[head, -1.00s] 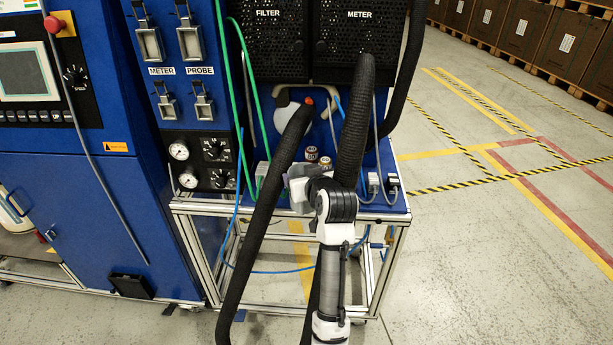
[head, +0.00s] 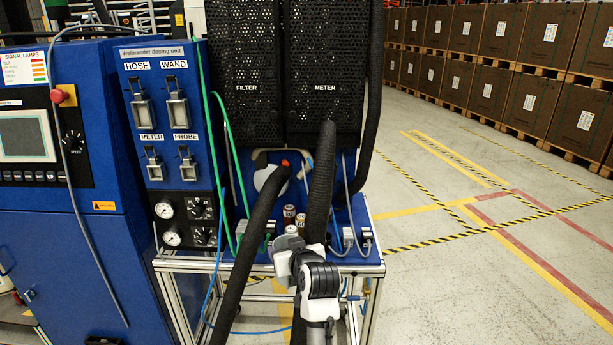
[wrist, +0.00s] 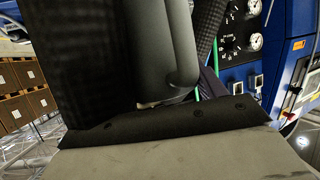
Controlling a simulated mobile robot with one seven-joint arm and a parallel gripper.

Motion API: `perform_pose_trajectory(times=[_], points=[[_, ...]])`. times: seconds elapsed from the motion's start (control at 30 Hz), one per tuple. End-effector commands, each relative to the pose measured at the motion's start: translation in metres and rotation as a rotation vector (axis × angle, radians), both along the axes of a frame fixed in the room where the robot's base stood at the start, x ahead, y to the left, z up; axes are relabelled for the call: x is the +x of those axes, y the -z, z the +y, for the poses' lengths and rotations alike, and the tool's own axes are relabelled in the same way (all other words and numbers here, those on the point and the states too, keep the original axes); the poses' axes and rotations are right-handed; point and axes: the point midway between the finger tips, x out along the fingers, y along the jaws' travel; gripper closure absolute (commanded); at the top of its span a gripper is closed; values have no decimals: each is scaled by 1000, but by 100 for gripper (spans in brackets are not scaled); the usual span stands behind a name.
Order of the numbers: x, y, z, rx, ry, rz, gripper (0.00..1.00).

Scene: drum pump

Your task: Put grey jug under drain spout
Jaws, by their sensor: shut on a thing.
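In the wrist view a smooth dark grey body (wrist: 165,45), which looks like the grey jug, stands just beyond the gripper's front edge. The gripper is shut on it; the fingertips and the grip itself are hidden. The jug is not clearly seen in the head view. A small brassy fitting (head: 367,287) sits under the bench's right front; I cannot tell if it is the drain spout.
Two thick black hoses (head: 321,180) hang in front of the bench and hide part of it. Several small cans (head: 290,214) stand on the bench top behind my gripper. The blue cabinet (head: 70,250) is at left. Open floor (head: 460,300) lies to the right.

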Motion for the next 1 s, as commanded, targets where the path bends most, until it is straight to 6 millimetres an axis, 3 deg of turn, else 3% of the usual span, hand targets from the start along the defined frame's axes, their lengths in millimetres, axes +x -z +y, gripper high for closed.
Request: perform_pose_trajectory(times=[0.17, 0.27, 0.5, 0.6, 0.8, 1.0], points=[[-1, 72, -12, 1, 80, 14, 73], [-8, 128, -24, -2, 148, 18, 73], [-48, 260, -50, -2, 296, 17, 73], [-72, 306, -57, -2, 338, 15, 73], [-111, 362, -64, -1, 381, 9, 73], [-125, 378, -66, 1, 393, 3, 73]])
